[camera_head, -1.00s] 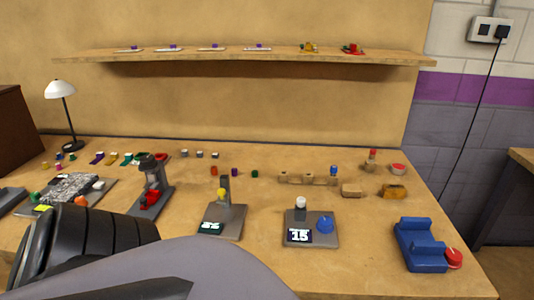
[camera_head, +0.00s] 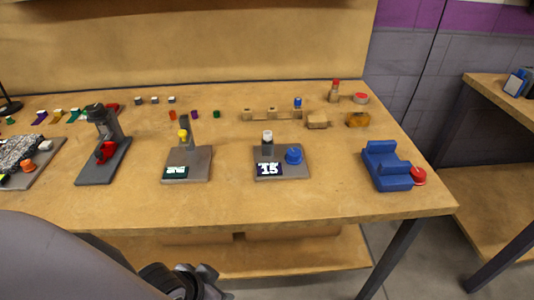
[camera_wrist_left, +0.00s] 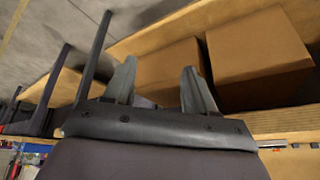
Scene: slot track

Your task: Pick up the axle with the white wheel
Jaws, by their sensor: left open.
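I cannot single out an axle with a white wheel; the small parts are too small to tell. Several small grey-and-white pieces stand in a row at the back of the workbench (camera_head: 232,206), one of them being a grey-white piece (camera_head: 155,100). A post with a white top (camera_head: 267,135) stands on the grey base marked 15. My left gripper (camera_head: 192,282) is low in front of the bench edge, partly cut off by the frame. In the left wrist view its two fingers (camera_wrist_left: 160,82) are apart with nothing between them. My right gripper is not in view.
A blue cradle (camera_head: 384,166) with a red button (camera_head: 418,176) sits at the bench's right. Grey stations and a wooden rack (camera_head: 271,114) stand on the bench. Cardboard boxes (camera_wrist_left: 258,55) lie near my left gripper in the wrist view. The bench's front strip is clear.

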